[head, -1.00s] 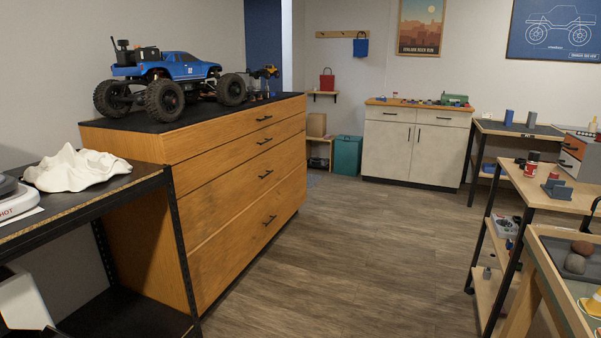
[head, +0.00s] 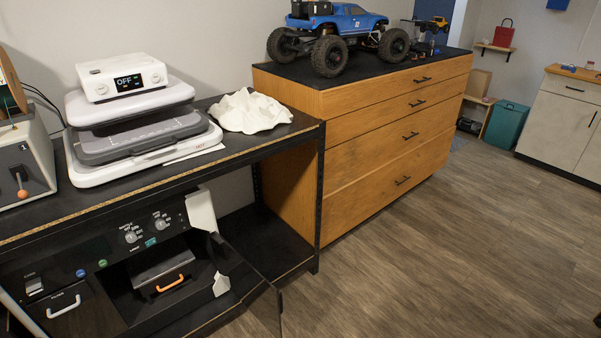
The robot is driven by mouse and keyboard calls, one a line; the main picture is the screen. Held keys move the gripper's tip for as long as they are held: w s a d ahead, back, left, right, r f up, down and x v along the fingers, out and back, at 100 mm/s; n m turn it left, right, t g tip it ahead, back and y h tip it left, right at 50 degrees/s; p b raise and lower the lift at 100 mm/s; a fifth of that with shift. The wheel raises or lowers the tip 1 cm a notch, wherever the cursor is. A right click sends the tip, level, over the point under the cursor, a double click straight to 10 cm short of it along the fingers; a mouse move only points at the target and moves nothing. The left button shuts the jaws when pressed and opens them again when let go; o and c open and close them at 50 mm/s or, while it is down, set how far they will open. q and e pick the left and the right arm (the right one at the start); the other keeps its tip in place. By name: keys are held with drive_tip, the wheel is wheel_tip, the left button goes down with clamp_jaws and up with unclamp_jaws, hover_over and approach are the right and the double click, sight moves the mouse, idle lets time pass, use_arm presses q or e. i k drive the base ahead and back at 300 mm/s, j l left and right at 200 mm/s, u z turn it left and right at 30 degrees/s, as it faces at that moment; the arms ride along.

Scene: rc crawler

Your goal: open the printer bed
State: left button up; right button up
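I see nothing clearly marked as a printer bed. On the dark bench at left stands a white machine (head: 125,80) with a display reading OFF. A grey plate (head: 145,136) lies between its white upper part and its white base. On the shelf below, a black machine (head: 110,250) has knobs and an open front. A grey drawer with an orange handle (head: 170,284) sits inside it. A dark panel (head: 245,275) stands swung out at its right, with white parts beside it that I cannot identify. Neither of my grippers is in view.
A crumpled white cloth-like piece (head: 250,110) lies on the bench. A grey box with an orange-knobbed lever (head: 22,165) stands at the far left. A wooden drawer cabinet (head: 375,140) carries a blue toy truck (head: 340,35). The floor (head: 450,260) at right is clear.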

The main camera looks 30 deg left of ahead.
sight(153, 269)
drive_tip(key=i+u, duration=0.1)
drive_tip(key=u, duration=1.35)
drive_tip(key=i+l+u, duration=0.2)
drive_tip(key=u, duration=0.2)
drive_tip(key=i+l+u, duration=0.1)
drive_tip(key=l+u, duration=0.3)
drive_tip(key=i+l+u, duration=0.1)
drive_tip(key=l+u, duration=0.9)
drive_tip(key=l, duration=1.5)
